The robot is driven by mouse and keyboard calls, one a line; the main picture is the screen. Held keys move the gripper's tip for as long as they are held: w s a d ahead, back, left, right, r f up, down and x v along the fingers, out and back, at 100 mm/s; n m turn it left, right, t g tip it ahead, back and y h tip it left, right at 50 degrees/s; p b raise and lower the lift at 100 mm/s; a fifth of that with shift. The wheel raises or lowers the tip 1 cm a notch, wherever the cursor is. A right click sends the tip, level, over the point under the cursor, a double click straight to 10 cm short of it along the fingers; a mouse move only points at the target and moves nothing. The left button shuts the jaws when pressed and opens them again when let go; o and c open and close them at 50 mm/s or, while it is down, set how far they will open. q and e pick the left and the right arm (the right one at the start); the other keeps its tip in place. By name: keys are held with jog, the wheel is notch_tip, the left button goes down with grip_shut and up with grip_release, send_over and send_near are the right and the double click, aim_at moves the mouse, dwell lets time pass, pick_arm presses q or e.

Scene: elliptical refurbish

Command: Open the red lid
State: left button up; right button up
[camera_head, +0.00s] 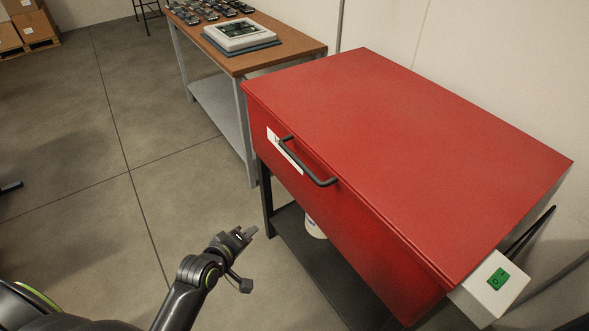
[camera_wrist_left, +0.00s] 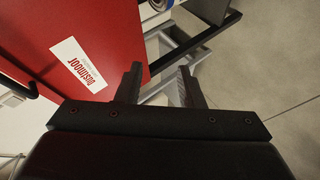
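The red lid (camera_head: 410,140) lies closed on top of the red cabinet (camera_head: 350,240) in the head view. A black bar handle (camera_head: 310,163) sticks out along its front edge, beside a white label (camera_head: 284,150). My left gripper (camera_head: 250,234) is in front of the cabinet, below and left of the handle, and apart from it. In the left wrist view its two fingers (camera_wrist_left: 158,84) are spread with nothing between them. The label (camera_wrist_left: 79,65) and the red front (camera_wrist_left: 95,25) show left of the fingers there. My right gripper is not in view.
A grey control box with a green switch (camera_head: 498,282) is at the cabinet's near right corner. Dark legs and a low shelf (camera_head: 290,235) stand under the cabinet. A wooden-topped workbench (camera_head: 285,42) with devices stands behind left. The floor at left is mostly clear.

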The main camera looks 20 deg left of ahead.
pick_arm(q)
notch_tip(320, 180, up, 10)
jog(key=d+n+t+h, duration=0.1)
jog(key=d+t, duration=0.1)
jog(key=d, duration=0.1)
jog(key=n+t+h+b, duration=0.1)
jog(key=n+t+h, duration=0.1)
send_near(298, 164)
jog(key=b+x, duration=0.1)
jog(key=x, duration=0.8)
jog(key=shift+w+d+f, duration=0.1)
jog(key=shift+w, duration=0.3)
jog(key=shift+w+d, duration=0.15)
jog(key=shift+w, duration=0.35)
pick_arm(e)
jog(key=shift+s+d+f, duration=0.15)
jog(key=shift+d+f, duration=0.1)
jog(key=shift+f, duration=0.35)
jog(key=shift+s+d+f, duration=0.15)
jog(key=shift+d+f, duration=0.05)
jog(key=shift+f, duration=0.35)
pick_arm(q)
jog(key=shift+c, duration=0.2)
jog(key=shift+f, duration=0.1)
grip_shut()
